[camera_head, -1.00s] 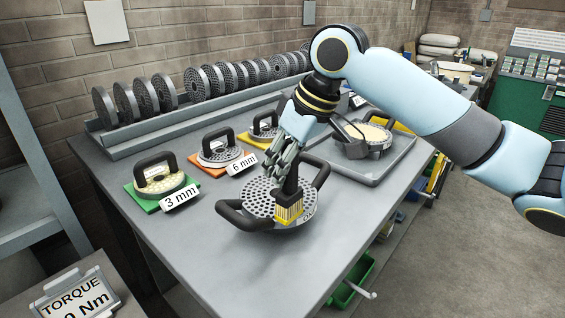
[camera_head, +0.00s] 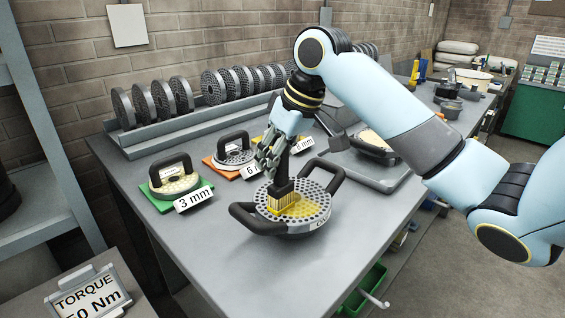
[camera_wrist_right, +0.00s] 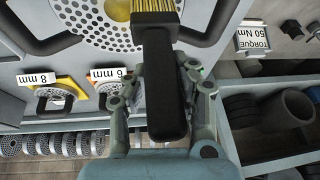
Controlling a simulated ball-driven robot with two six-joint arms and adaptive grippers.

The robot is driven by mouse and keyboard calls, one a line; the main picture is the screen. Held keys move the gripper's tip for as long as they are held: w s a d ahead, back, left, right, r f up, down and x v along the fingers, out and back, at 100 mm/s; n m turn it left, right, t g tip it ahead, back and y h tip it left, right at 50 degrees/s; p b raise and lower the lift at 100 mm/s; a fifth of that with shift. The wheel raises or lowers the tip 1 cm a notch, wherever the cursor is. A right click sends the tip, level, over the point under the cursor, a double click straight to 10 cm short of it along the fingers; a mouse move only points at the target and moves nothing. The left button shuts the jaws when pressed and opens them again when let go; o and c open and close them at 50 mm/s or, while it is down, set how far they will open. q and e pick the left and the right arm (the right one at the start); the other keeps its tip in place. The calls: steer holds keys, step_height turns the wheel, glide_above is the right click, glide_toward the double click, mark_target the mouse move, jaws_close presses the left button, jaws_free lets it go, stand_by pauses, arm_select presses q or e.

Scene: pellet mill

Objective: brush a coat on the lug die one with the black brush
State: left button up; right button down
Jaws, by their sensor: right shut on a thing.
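The lug die (camera_head: 315,215), a round grey perforated plate with two black side handles, lies flat on the bench. My right gripper (camera_head: 270,158) is shut on the black brush (camera_head: 283,184) and holds it upright over the die. The brush's yellow bristles (camera_head: 280,204) appear to touch the die's top face. A yellow coat (camera_head: 302,207) shows on the die around and right of the bristles; part is hidden behind the brush. In the right wrist view the brush handle (camera_wrist_right: 165,90) lies between the fingers, with the die (camera_wrist_right: 95,22) beyond. My left gripper is not in view.
Smaller dies stand on the 3 mm green board (camera_head: 160,204) and the 6 mm orange board (camera_head: 222,172). A grey tray (camera_head: 350,172) with another die lies behind my right arm. A rack (camera_head: 200,126) of discs lines the wall. The front bench is clear.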

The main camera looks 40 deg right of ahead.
steer(key=w, duration=0.7)
steer(key=shift+a, duration=0.35)
steer(key=shift+d, duration=0.15)
stand_by(0.3)
steer(key=shift+w+d+p, duration=0.2)
steer(key=shift+d+p, duration=0.75)
steer(key=shift+d, duration=1)
steer(key=shift+s, duration=0.15)
steer(key=shift+s, duration=0.15)
